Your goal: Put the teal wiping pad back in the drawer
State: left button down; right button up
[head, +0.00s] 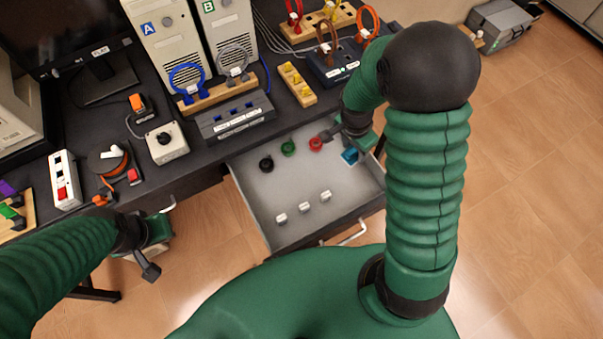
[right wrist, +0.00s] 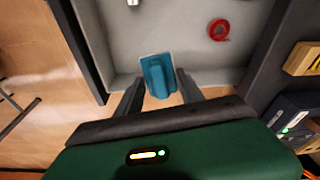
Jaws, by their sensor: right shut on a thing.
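The teal wiping pad (head: 350,156) is in the head view at the right end of the open drawer (head: 252,205). In the right wrist view the pad (right wrist: 157,76) sits between the fingertips, overlapping the drawer's end wall. My right gripper (head: 345,144) is shut on the pad; its fingers (right wrist: 158,92) flank it in the right wrist view. I cannot tell whether the pad touches the drawer. My left gripper (head: 148,258) is at the lower left, away from the drawer, and its opening is unclear.
The drawer holds black (head: 266,165), green (head: 288,148) and red (head: 316,144) tape rolls at the back and several small white items (head: 304,207) at the front. Its middle is clear. The dark desk (head: 205,165) above is crowded with devices and cables.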

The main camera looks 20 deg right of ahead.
jog(key=f+b, duration=0.1)
jog(key=s+f+m+y+b, duration=0.1)
jog(key=f+m+b, duration=0.1)
jog(key=shift+s+d+f+g+y+b, duration=0.2)
jog(key=shift+s+d+g+y+b, duration=0.1)
jog(key=shift+s+y+b, duration=0.1)
jog(key=shift+a, duration=0.1)
jog(key=b, duration=0.2)
send_near(350, 180)
notch_tip(350, 180, down, 5)
jog(key=shift+f, duration=0.65)
jog(key=shift+c, duration=0.4)
jog(key=shift+r, duration=0.1)
jog(key=shift+c, duration=0.8)
jog(key=o, duration=1.4)
jog(key=shift+o, duration=0.2)
